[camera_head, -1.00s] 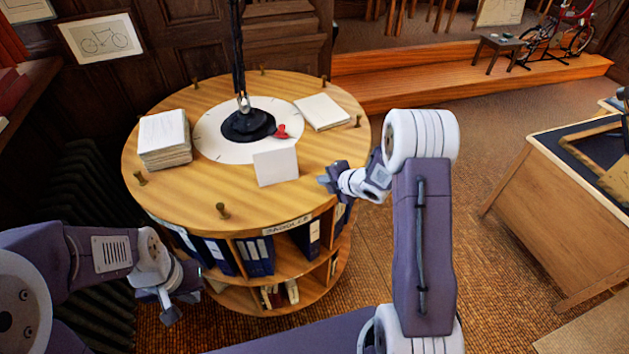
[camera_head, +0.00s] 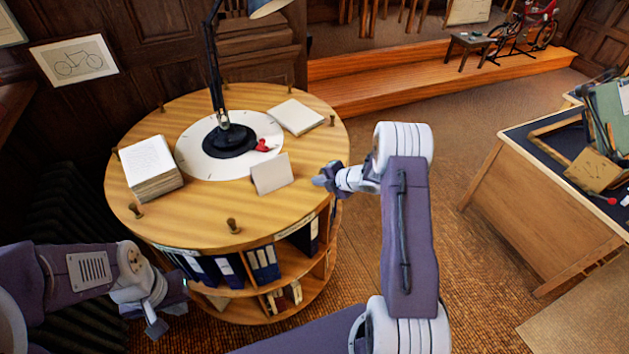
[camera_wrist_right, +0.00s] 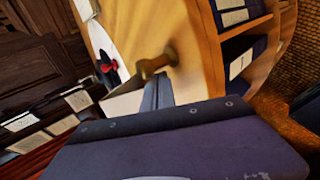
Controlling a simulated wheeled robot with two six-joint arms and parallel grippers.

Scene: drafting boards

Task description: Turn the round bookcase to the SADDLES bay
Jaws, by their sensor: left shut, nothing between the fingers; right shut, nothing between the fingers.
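The round bookcase (camera_head: 215,232) has a pale wooden top with short turned pegs near its rim and blue binders in the bays below. A label, too small to read now, sits on the front-right rim (camera_head: 298,229). A white dial (camera_head: 192,158) with a red pointer (camera_head: 264,146) surrounds the lamp's base. My right gripper (camera_head: 320,180) is shut and empty at the right edge of the top. In the right wrist view a peg (camera_wrist_right: 156,64) is close by the fingers (camera_wrist_right: 157,94); contact is unclear. My left gripper (camera_head: 158,326) is shut and empty, low at the front left.
A paper stack (camera_head: 152,168), a white card (camera_head: 271,174) and a pad (camera_head: 296,117) lie or stand on the top. A black desk lamp (camera_head: 218,95) rises from its middle. A drafting desk (camera_head: 535,195) stands right. Floor between is clear.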

